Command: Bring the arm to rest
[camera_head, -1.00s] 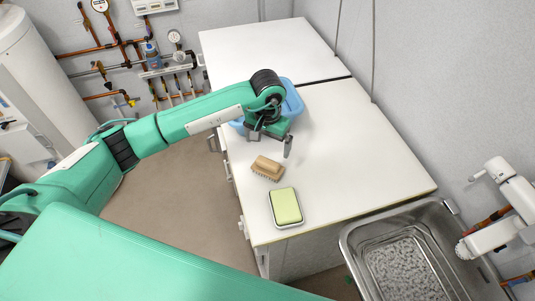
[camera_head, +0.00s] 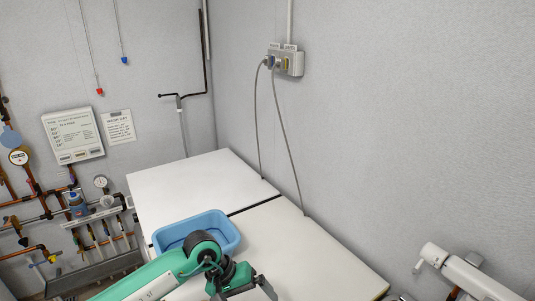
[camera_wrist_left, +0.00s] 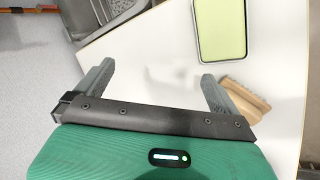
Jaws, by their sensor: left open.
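My left arm enters the head view from the bottom left. Its gripper (camera_head: 243,288) is low in that view, near the blue tub (camera_head: 226,246), which stands on the white worktop (camera_head: 330,272). The left wrist view shows the gripper (camera_wrist_left: 157,70) with its two fingers spread and nothing between them. A wooden brush (camera_wrist_left: 246,99) lies on the worktop beyond the right finger, partly hidden by it. My right gripper is not in view.
A metal sink (camera_wrist_left: 100,12) borders the worktop in the wrist view. A white tap-like fixture (camera_head: 470,275) is at the lower right of the head view. Wall pipes and gauges are at the left. An outlet (camera_head: 286,62) with hanging cables is on the wall.

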